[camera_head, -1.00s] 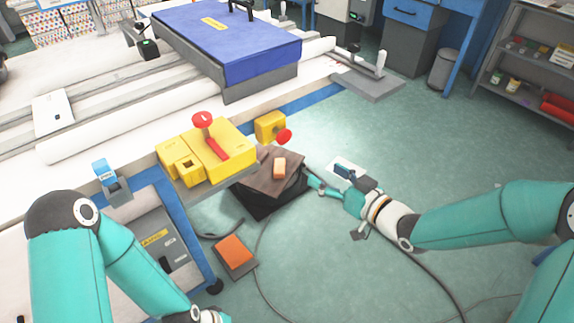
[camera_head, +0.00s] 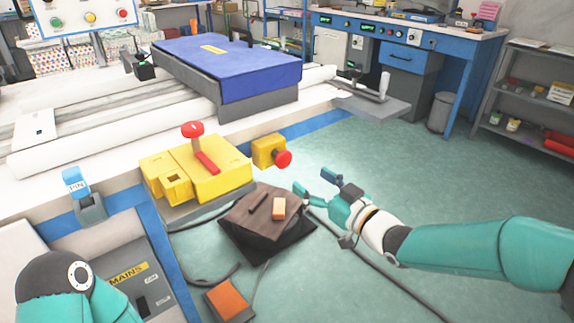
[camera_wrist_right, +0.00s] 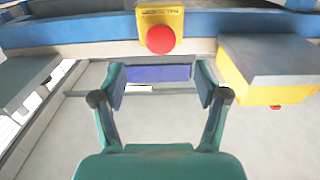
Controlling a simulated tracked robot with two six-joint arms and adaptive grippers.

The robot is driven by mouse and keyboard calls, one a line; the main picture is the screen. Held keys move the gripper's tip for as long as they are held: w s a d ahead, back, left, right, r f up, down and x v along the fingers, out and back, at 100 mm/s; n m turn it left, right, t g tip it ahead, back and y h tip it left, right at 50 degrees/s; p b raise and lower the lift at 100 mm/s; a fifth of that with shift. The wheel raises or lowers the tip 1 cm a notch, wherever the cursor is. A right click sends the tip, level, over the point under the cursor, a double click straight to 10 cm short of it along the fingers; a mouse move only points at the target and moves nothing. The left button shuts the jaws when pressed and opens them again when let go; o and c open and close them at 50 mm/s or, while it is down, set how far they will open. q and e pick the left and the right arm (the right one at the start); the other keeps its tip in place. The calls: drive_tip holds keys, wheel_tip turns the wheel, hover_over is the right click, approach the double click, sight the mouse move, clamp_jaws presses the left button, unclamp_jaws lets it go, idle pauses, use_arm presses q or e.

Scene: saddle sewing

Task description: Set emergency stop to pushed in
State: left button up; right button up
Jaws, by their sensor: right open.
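The emergency stop is a red mushroom button (camera_head: 282,159) on a small yellow box (camera_head: 266,151) at the table's front edge. In the right wrist view the red button (camera_wrist_right: 160,39) faces me at the top middle, beyond the fingertips, on its yellow box (camera_wrist_right: 171,15). My right gripper (camera_head: 320,187) is open and empty, to the right of and a little below the button in the head view, apart from it. It also shows in the right wrist view (camera_wrist_right: 161,86). Of my left arm only a part shows at the lower left; its gripper is out of view.
A larger yellow box (camera_head: 211,172) with a red lever and knob stands left of the button. Below are a dark stool-like block (camera_head: 241,221) with an orange piece (camera_head: 279,208) and an orange pedal (camera_head: 229,301). Cables lie on the floor. Open floor lies to the right.

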sight(287, 163)
drive_tip(key=x, duration=0.9)
drive_tip(key=shift+w+a, duration=0.15)
drive_tip(key=shift+w, duration=0.05)
